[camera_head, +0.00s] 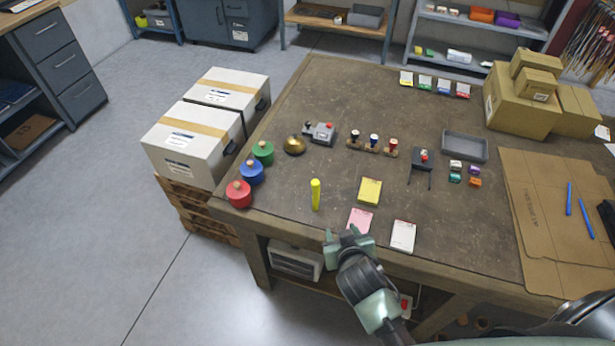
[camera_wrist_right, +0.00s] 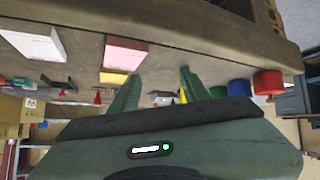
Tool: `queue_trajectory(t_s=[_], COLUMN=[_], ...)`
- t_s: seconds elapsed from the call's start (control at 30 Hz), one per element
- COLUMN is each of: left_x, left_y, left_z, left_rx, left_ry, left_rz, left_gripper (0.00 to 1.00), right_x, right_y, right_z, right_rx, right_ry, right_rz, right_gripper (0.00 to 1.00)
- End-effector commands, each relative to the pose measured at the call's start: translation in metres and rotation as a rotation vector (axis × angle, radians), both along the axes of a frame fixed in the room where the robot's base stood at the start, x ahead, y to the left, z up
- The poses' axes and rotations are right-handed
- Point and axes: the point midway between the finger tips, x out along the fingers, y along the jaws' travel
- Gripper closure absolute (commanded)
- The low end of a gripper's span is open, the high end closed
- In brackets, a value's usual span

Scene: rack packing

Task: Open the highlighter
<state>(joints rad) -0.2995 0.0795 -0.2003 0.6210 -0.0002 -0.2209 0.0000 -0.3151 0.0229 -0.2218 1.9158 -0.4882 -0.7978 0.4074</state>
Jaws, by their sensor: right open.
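The yellow highlighter (camera_head: 315,195) stands upright on the workbench (camera_head: 330,95), near its front edge. A small yellow part of it shows beside a finger in the right wrist view (camera_wrist_right: 183,96). I cannot make out the seam between its cap and body. My right gripper (camera_head: 346,232) is open and empty at the bench's front edge, in front and to the right of the highlighter, apart from it. Its two fingers also show in the wrist view (camera_wrist_right: 160,74), with nothing held between them. My left gripper is not in view.
Pink (camera_head: 360,220), yellow (camera_head: 370,191) and white (camera_head: 403,236) pads lie right of the highlighter. Red (camera_head: 239,195), blue (camera_head: 251,172) and green (camera_head: 263,152) knobbed pots stand to its left. A brass bell (camera_head: 294,145) is behind. Bench around the highlighter is clear.

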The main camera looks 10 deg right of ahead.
Motion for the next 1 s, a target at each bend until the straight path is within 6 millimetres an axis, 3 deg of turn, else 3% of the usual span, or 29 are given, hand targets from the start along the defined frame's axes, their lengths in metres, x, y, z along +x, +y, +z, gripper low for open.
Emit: queue_trajectory(t_s=[0.13,0.3,1.0], left_x=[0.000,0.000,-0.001], left_y=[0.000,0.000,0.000], left_z=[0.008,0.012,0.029], left_rx=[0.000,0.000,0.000], left_ry=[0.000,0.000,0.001], left_rz=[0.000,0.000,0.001], left_gripper=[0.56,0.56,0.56], right_x=[0.039,0.065,0.132], right_y=[0.018,0.032,0.022], right_z=[0.042,0.068,0.038], right_rx=[0.006,0.014,0.015], right_ry=[-0.170,-0.282,-0.289], right_rz=[0.014,0.038,0.040], right_gripper=[0.54,0.54,0.54])
